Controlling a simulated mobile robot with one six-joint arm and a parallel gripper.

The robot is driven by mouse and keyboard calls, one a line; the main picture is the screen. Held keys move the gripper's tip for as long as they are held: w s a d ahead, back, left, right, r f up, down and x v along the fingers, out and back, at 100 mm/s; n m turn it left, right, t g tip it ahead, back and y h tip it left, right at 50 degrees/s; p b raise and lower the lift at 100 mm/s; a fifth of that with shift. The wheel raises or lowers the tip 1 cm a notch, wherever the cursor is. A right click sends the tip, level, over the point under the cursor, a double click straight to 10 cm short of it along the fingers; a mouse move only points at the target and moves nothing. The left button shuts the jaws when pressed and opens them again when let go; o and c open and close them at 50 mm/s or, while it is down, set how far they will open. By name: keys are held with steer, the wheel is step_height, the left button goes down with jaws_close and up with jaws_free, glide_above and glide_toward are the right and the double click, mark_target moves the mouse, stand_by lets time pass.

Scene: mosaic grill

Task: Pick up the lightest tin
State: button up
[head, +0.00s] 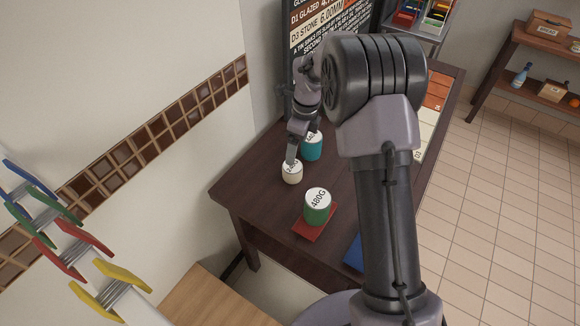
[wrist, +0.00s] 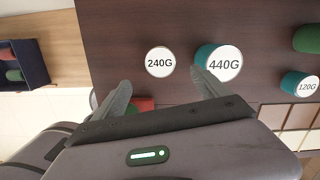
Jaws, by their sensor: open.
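In the wrist view, a tin with a white lid reading 240G (wrist: 160,62) stands between and beyond my fingertips. A teal tin reading 440G (wrist: 204,52) is just right of it, beside my right finger. A teal tin reading 120G (wrist: 291,81) stands at the right edge. A green tin (wrist: 308,40) is cut off there, its label unseen. In the head view, the cream tin (head: 292,173) is under my gripper (head: 293,155), the teal tin (head: 312,148) is behind it, and a green tin reading 480G (head: 317,208) is nearer. My gripper is open and empty.
The 480G tin stands on a red mat (head: 301,231) on the dark table (head: 262,181). A blue mat (head: 354,253) is partly behind my arm. A board with text (head: 325,25) stands at the back. My arm hides the table's middle. Shelves (head: 510,40) stand far right.

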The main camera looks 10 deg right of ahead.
mark_target(293, 168)
steer(key=f+b, duration=0.1)
steer(key=f, duration=0.3)
steer(key=f+b, duration=0.2)
steer(key=f, duration=0.2)
steer(key=a+f+b, duration=0.1)
steer(key=f, duration=0.3)
steer(key=shift+w+a+b, duration=0.1)
steer(key=shift+w+b, duration=0.25)
steer(key=shift+w, duration=0.05)
steer(key=shift+r, duration=0.1)
steer(key=c, duration=1.7)
